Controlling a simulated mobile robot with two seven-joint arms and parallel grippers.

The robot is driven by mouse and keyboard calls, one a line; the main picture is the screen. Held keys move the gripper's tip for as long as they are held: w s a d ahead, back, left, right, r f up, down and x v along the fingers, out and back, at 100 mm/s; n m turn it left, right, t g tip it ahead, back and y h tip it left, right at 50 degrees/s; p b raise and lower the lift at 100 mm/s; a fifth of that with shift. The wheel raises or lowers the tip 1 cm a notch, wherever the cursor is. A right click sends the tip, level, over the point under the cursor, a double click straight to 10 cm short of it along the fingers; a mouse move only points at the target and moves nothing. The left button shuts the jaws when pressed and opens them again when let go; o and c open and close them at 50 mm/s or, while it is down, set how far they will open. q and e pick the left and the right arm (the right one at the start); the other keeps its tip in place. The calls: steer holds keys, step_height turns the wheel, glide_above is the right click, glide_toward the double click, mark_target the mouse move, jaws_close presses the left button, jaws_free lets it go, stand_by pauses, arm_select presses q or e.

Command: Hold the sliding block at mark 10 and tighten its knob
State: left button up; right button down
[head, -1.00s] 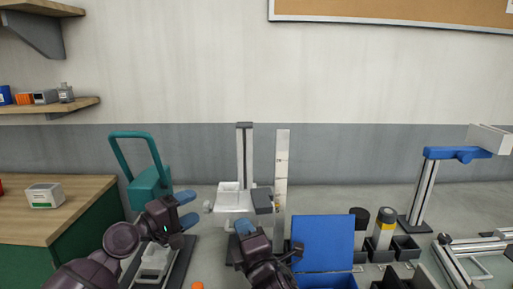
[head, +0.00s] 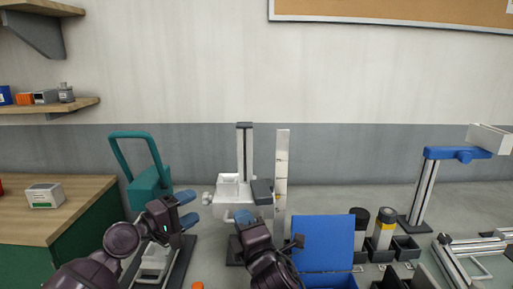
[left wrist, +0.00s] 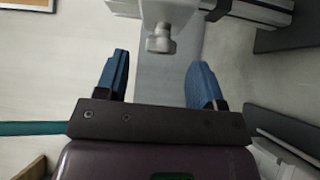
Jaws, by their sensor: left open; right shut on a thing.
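The white sliding block (head: 228,192) sits on a dark upright post (head: 244,150). A dark grey piece (head: 262,191) at its right side reaches toward the white upright scale (head: 282,165). The scale's marks are too small to read. The pale knob (head: 207,198) sticks out at the block's left; it also shows in the left wrist view (left wrist: 160,40), beyond the fingertips. My left gripper (head: 187,208) is open and empty, left of the knob and apart from it. My right gripper (head: 244,217) is shut on the block's lower front, its fingertips partly hidden.
A teal-handled item (head: 149,185) stands behind my left arm. A blue open-lidded box (head: 323,240) stands right of my right gripper, with dark bins (head: 406,246) and cylinders (head: 384,228) beyond. A blue-armed stand (head: 424,190) is at the far right.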

mark_target(207, 198)
arm_select(q)
steer(key=shift+x, duration=2.7)
